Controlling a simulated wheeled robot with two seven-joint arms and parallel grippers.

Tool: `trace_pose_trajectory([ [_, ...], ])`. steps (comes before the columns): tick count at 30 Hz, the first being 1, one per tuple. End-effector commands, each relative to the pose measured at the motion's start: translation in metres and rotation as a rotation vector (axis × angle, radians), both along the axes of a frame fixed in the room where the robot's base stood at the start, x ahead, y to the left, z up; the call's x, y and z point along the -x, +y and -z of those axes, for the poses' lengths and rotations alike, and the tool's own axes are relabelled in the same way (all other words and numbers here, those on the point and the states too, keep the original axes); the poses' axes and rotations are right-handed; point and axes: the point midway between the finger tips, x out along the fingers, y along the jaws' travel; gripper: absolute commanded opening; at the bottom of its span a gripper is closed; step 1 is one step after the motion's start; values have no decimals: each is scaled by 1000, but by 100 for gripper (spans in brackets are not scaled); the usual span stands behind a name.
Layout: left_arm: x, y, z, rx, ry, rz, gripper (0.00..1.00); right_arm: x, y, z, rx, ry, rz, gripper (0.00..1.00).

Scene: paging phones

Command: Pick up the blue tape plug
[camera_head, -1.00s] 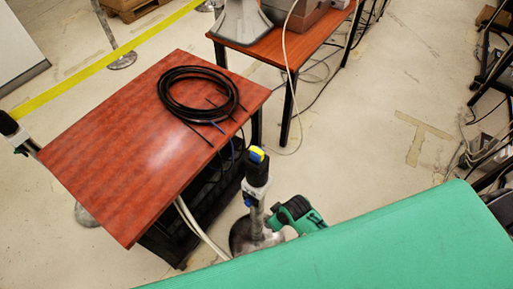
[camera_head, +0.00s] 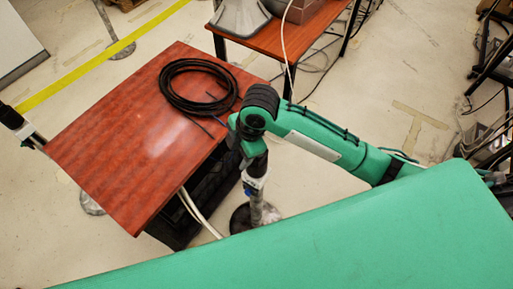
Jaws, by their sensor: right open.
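A coil of black cable (camera_head: 200,86) lies on the red-brown table. A small blue piece (camera_head: 222,121), which looks like the blue-taped plug end, shows at the coil's near right side, by the table's right edge. My right arm reaches in from the right, and its green wrist bends down just right of that blue piece. My right gripper (camera_head: 246,150) is below the wrist, open, small and partly hidden. It appears apart from the cable and close in the picture to a post top. My left gripper is not in view.
The red-brown table (camera_head: 115,150) has bare top left of the coil. A post (camera_head: 256,185) stands at its right, its top covered by my wrist. Another post (camera_head: 15,120) is at the left edge. A second table (camera_head: 265,38) stands behind.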

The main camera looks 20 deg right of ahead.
Motion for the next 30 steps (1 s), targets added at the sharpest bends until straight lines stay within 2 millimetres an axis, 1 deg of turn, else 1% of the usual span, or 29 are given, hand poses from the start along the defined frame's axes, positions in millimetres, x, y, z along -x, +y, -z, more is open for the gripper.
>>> trace_pose_trajectory([
  [1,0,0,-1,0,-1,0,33,-9,-6,-9,40,-11,-65,57],
  [6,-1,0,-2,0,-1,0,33,-26,-25,-30,160,2,-262,57],
  [12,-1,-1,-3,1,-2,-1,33,-39,-47,-49,252,29,-399,57],
  [16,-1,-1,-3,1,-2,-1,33,-42,-55,-54,278,41,-436,57],
  [20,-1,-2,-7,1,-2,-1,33,-42,-57,-44,284,49,-446,57],
  [27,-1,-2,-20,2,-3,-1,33,-42,-57,2,284,50,-446,57],
  [30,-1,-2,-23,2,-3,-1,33,-43,-57,17,283,47,-445,57],
])
